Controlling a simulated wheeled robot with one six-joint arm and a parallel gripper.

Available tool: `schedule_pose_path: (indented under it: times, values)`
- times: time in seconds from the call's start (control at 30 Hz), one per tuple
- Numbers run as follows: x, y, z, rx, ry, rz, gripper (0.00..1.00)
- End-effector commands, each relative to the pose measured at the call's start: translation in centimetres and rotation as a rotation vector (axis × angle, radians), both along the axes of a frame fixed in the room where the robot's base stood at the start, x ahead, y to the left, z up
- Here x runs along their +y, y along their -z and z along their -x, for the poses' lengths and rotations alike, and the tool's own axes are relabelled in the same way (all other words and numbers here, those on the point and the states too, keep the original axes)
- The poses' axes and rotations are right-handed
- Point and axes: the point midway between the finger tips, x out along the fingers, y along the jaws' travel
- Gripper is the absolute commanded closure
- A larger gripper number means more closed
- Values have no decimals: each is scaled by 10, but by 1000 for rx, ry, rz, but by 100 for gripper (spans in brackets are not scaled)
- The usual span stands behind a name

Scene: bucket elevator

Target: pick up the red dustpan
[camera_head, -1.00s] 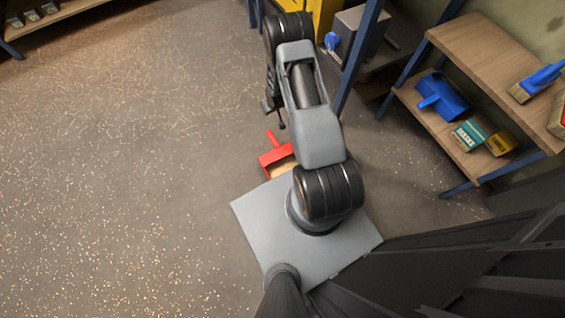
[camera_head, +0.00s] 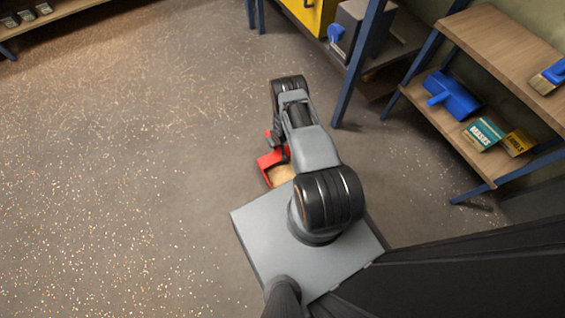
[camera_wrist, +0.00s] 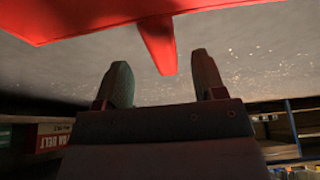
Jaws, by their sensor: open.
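The red dustpan (camera_head: 268,160) lies on the floor just beyond my grey base plate, with tan material in its pan. My arm partly covers it in the head view. My gripper (camera_head: 281,152) is low over it, near the handle. In the wrist view the dustpan's red pan (camera_wrist: 75,18) fills the top left. Its handle (camera_wrist: 160,48) points down the picture toward the gap between the fingers of my gripper (camera_wrist: 162,80). The fingers are apart and nothing is held between them. Whether a finger touches the handle, I cannot tell.
A wooden shelf unit (camera_head: 490,32) with blue legs stands at the right. Its lower shelf holds a blue dustpan (camera_head: 453,94), a teal box (camera_head: 484,134) and a yellow box (camera_head: 517,142). A yellow cabinet (camera_head: 308,12) stands at the back. The floor at the left is clear.

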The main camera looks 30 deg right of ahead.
Motion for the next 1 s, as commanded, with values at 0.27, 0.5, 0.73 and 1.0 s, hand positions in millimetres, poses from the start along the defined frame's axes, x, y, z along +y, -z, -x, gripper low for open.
schedule_pose_path:
  times: [0.27,0.5,0.73,1.0]
  values:
    - [1,25,-8,1,-2,1,36]
    - [2,50,-19,0,0,0,36]
    - [2,52,-21,1,0,0,36]
    - [2,51,-21,1,0,0,52]
